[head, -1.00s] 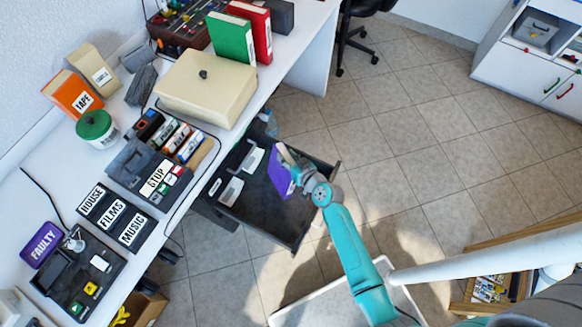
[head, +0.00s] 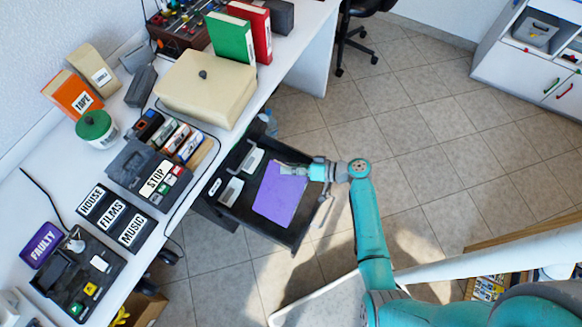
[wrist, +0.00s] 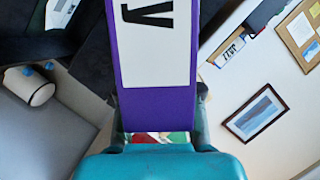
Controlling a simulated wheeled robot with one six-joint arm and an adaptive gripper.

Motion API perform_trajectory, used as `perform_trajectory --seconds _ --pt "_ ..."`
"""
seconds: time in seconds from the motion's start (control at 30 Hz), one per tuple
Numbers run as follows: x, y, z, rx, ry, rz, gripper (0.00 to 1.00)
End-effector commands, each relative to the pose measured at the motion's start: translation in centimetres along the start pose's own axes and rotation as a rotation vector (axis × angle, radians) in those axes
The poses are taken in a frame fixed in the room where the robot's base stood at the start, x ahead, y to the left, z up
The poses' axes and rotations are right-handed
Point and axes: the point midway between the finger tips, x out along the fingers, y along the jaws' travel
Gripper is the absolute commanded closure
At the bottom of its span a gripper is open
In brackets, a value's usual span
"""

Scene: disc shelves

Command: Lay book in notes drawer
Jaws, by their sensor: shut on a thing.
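The purple book (head: 281,197) shows its broad face in the head view, over the open dark drawer (head: 294,236) under the white desk. It covers part of the drawer's floor; I cannot tell whether it touches the floor. My gripper (head: 297,171) is shut on the book's upper right edge, beside the drawer's right wall. In the wrist view the book (wrist: 155,110) stretches away from my gripper (wrist: 158,138), with a white label bearing black lettering on it. Two white pieces (head: 231,191) lie in the drawer left of the book.
Tiled floor right of the drawer is open. A black chair (head: 355,30) stands at the back.

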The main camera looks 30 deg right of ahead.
Motion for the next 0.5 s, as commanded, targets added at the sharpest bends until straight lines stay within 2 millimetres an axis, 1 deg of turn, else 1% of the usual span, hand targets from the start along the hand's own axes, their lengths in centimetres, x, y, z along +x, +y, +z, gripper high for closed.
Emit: perform_trajectory --seconds 0.03,0.17,0.5 --pt "-0.2 -0.2 -0.2 0.007 -0.002 -0.007 1.0" --pt "-0.2 -0.1 -0.1 0.015 -0.007 -0.014 1.0" --pt "0.4 1.6 1.4 0.016 -0.007 -0.012 1.0"
